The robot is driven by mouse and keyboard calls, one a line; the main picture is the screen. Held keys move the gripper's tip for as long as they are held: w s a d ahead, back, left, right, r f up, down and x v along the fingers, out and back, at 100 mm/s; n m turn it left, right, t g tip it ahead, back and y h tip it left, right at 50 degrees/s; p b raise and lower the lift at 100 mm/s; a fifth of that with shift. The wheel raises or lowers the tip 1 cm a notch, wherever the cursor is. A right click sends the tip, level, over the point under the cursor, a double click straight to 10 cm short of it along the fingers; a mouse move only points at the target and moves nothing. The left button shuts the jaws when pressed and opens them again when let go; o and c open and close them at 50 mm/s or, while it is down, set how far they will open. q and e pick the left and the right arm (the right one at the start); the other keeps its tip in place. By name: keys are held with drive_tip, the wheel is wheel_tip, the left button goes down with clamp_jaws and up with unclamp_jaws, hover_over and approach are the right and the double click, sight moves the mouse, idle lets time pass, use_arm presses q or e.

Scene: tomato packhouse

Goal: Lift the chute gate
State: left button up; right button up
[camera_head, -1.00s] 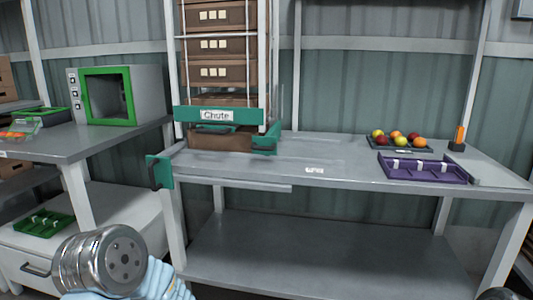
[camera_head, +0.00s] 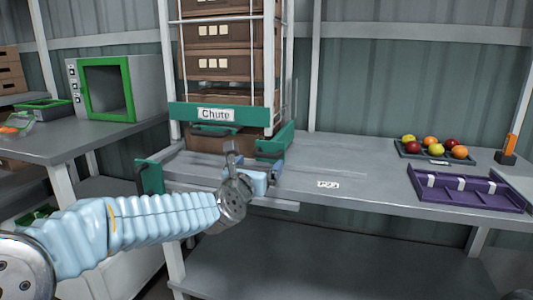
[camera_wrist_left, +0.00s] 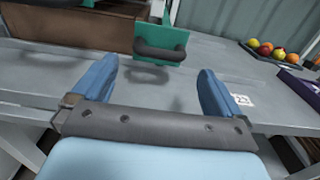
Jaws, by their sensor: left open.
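The chute (camera_head: 216,114) is a tall white frame with brown crates stacked in it and a green front board labelled "Chute". A dark handle (camera_head: 210,130) sits low on that board. A green panel with a dark handle (camera_head: 272,152) stands at the right of the lowest crate (camera_head: 205,143); the handle also shows in the wrist view (camera_wrist_left: 160,50). Another green panel (camera_head: 148,178) with a handle is at the table's front left. My left gripper (camera_head: 263,181) is over the table in front of the right panel, open and empty, its blue fingers (camera_wrist_left: 158,78) short of the handle.
A dark tray of tomatoes (camera_head: 402,150) and a purple divided tray (camera_head: 472,196) lie on the right of the table. A green-framed machine (camera_head: 108,90) stands on the left bench. The middle of the tabletop is clear.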

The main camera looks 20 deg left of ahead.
sight(265, 157)
use_arm(q)
drive_tip(key=w+p, duration=0.1)
drive_tip(key=w, duration=0.6)
drive_tip(key=shift+d, duration=0.1)
use_arm(e)
drive_tip(key=shift+s+a+r, duration=0.1)
drive_tip(key=shift+a+r, duration=0.05)
drive_tip(key=shift+r, duration=0.3)
drive_tip(key=shift+s+a+r, duration=0.1)
drive_tip(key=shift+a+r, duration=0.05)
drive_tip(key=shift+r, duration=0.3)
use_arm(q)
drive_tip(key=shift+c, duration=0.3)
